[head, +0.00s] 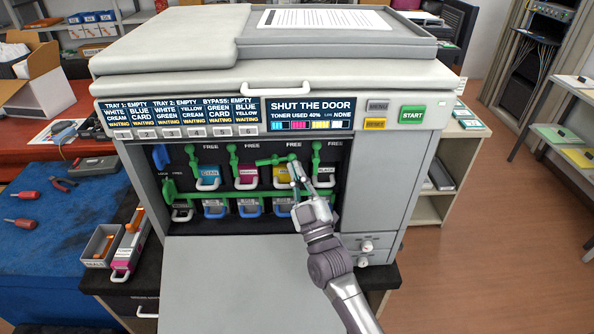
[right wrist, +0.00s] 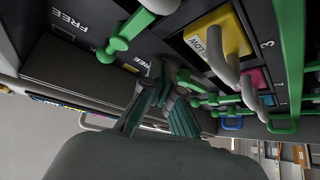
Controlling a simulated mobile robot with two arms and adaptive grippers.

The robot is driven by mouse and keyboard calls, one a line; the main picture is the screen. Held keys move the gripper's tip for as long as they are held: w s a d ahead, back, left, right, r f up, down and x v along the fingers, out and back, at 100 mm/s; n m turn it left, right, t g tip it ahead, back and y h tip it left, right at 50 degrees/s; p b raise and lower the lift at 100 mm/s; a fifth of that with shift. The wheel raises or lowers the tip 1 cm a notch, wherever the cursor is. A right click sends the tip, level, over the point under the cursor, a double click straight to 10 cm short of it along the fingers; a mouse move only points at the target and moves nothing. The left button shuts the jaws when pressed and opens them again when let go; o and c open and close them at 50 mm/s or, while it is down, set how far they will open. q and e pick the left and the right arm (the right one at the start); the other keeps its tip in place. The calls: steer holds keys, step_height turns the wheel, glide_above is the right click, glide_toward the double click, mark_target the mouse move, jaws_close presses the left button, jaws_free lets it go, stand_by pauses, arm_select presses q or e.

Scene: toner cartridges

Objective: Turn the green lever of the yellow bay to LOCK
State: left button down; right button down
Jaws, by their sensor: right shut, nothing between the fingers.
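The yellow bay's cartridge (head: 281,183) sits in the upper row of the open printer; it also shows in the right wrist view (right wrist: 222,38), with a pale handle. Its green lever (head: 272,161) lies about level above the cartridge, while the neighbouring upper levers stand upright. A FREE label is above it; the LOCK marking is not readable. In the right wrist view the lever (right wrist: 197,88) is partly behind my fingers. My right gripper (head: 296,172) is shut and empty, its tips close to the lever's right end; I cannot tell whether they touch. My left gripper is not in view.
Upright green levers of the magenta bay (head: 233,158) and black bay (head: 316,158) flank the yellow bay. The lowered printer door (head: 235,275) lies below. The display (head: 306,114) reads SHUT THE DOOR.

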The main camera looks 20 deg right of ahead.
steer(key=shift+r, duration=0.1)
steer(key=shift+r+n+y+p, duration=0.15)
steer(key=shift+n+y+p, duration=0.25)
steer(key=shift+n+p, duration=0.2)
